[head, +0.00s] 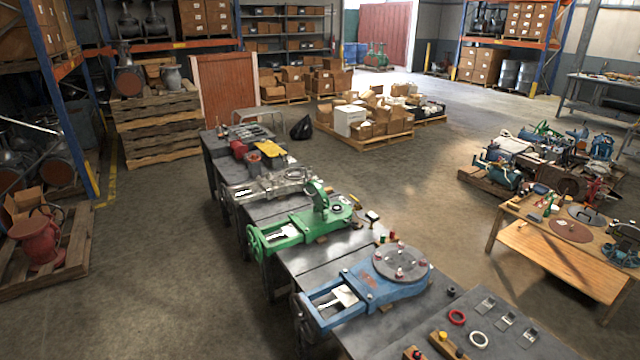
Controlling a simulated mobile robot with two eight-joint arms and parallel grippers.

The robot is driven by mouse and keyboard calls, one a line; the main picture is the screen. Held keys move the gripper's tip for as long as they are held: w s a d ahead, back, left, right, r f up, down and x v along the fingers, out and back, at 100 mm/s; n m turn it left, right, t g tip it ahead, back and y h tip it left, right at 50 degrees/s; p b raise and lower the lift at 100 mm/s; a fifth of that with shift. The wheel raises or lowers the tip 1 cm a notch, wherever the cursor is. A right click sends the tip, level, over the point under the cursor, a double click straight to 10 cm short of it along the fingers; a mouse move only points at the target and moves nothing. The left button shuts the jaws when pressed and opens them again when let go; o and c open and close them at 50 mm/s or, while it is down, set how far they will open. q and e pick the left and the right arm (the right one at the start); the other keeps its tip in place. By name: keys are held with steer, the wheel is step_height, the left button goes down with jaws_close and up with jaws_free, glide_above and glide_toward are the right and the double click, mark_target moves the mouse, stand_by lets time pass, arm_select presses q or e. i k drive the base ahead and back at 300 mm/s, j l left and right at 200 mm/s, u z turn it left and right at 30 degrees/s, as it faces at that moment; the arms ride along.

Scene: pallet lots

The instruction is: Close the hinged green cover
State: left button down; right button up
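A green machine (291,229) like a gate valve lies on the dark workbench in the middle of the view, with a green handwheel (255,242) at its left end. A green cover (318,194) stands raised, roughly upright, at the right end of this machine. Its hinge is too small to make out. The round part of the machine under the cover (336,213) is partly visible. Neither of my grippers shows in the head view.
A blue machine (405,289) with a grey round plate lies nearer on the bench row, and a grey one (268,187) lies farther. Small coloured items (388,238) sit right of the green machine. Open floor (170,270) lies left of the benches. A wooden table (560,255) stands right.

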mark_target(318, 195)
steer(key=i+j+z, duration=0.1)
steer(key=z, duration=0.25)
steer(key=i+j+z, duration=0.1)
steer(key=j+z, duration=0.15)
steer(key=z, duration=0.15)
steer(key=j+z, duration=0.2)
steer(key=z, duration=0.15)
steer(key=i+j+z, duration=0.1)
steer(key=j+z, duration=0.4)
steer(key=j, duration=0.6)
steer(key=j+z, duration=0.1)
steer(key=j, duration=1)
steer(key=k+j+z, duration=0.1)
steer(key=j, duration=1)
steer(key=i+j, duration=0.4)
steer(key=j, duration=0.25)
